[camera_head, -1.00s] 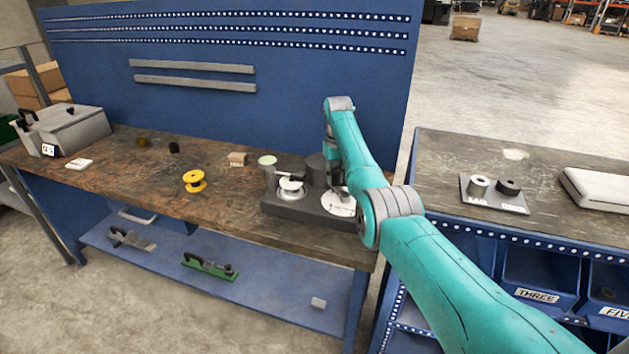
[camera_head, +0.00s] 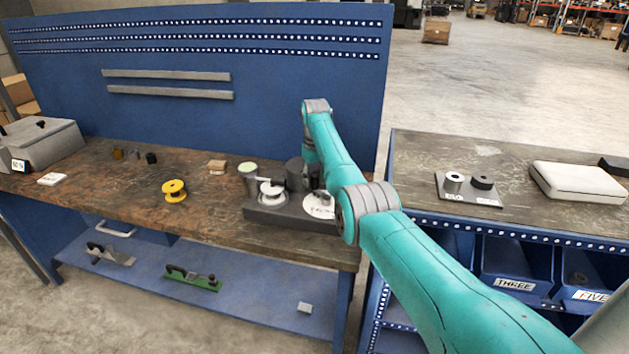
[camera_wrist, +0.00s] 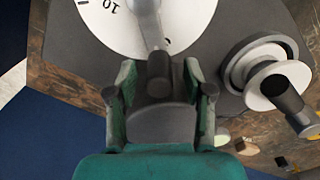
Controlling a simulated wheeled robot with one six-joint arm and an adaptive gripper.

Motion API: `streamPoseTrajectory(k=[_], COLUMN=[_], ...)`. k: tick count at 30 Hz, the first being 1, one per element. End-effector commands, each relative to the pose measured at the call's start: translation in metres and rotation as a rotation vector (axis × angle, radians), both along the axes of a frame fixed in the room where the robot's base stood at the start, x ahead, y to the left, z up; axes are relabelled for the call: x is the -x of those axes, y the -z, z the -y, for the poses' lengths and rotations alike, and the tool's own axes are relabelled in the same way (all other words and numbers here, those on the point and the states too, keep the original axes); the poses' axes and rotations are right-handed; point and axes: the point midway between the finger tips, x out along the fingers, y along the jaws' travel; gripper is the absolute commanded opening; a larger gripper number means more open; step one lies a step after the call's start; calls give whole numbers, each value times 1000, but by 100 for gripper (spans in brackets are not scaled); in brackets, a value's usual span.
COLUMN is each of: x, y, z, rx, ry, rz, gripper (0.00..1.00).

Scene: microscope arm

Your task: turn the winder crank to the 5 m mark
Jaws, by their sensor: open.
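The winder is a dark grey base (camera_head: 262,214) on the brown bench in the head view, carrying a white dial (camera_head: 318,207) and a white reel (camera_head: 271,190). In the wrist view the dial (camera_wrist: 100,30) shows tick marks and a "10"; no 5 mark is readable. The grey crank arm (camera_wrist: 147,22) crosses the dial and ends in a dark knob (camera_wrist: 158,70). My gripper (camera_wrist: 160,88) is open, with one finger on each side of the knob and gaps visible. The reel (camera_wrist: 268,75) is to the right. My gripper is not clear in the head view.
A yellow spool (camera_head: 174,190) and a small wooden block (camera_head: 216,167) stand left of the winder. A dark cylinder (camera_head: 295,173) rises behind the dial. The right bench (camera_head: 415,160) holds a plate with two cylinders and a white case (camera_head: 577,182). Bare bench lies around the yellow spool.

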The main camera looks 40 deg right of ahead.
Motion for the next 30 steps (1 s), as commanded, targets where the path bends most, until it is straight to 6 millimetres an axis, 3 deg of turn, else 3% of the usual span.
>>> streamPoseTrajectory(k=[16,21,30], x=[-1,0,0], y=[-96,-110,-113], z=[0,-1,0], rx=[0,0,0], ry=[-1,-1,0], rz=[1,0,0], gripper=[52,52,52])
